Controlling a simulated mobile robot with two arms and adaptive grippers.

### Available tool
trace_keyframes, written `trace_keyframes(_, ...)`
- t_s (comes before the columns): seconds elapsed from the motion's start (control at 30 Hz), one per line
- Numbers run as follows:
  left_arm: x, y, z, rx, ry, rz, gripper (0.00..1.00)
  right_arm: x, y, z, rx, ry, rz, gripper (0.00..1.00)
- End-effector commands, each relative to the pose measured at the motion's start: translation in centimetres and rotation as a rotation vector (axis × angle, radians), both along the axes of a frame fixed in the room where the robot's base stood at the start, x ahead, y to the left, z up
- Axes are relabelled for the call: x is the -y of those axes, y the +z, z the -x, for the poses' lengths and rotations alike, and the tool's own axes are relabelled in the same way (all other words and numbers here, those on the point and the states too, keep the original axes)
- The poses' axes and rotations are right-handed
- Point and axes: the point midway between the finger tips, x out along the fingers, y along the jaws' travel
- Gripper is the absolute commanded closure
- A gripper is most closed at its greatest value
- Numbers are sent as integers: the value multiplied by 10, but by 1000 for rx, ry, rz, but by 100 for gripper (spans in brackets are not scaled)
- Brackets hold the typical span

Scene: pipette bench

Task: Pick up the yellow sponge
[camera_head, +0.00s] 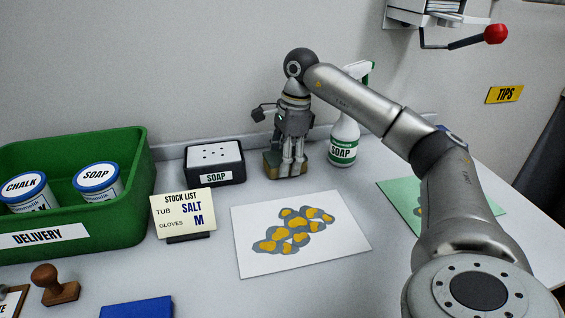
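The block appears to rest on the bench. My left gripper is not in view.
A spray bottle (344,139) stands just right of the gripper, and a black soap box (214,178) to its left. A stock list card (182,212), a green delivery crate (125,205) and a stamp (57,289) are at left. A printed sheet (255,215) lies flat in front.

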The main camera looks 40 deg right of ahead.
Motion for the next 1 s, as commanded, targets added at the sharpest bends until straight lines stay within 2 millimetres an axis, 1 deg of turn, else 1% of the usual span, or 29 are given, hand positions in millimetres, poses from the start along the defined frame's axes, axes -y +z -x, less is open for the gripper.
trace_keyframes(0.03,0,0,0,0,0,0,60,0,0,0,1,0,0,63)
trace_keyframes(0.1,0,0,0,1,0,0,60,0,0,0,1,0,-1,70)
trace_keyframes(0.37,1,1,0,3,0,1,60,0,2,0,1,0,-1,70)
trace_keyframes(0.53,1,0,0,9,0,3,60,0,12,-1,2,0,0,70)
trace_keyframes(0.57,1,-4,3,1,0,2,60,0,16,-1,3,0,-1,70)
trace_keyframes(0.6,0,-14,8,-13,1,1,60,0,22,-1,4,0,-2,70)
trace_keyframes(0.67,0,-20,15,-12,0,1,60,0,33,-1,4,0,-2,70)
trace_keyframes(0.7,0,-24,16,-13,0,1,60,-3,40,2,4,3,-1,70)
trace_keyframes(0.77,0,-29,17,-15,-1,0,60,-10,52,11,6,4,1,70)
trace_keyframes(0.93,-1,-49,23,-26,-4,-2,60,-33,93,37,7,4,2,70)
trace_keyframes(1.0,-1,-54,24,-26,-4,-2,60,-43,99,50,3,5,3,70)
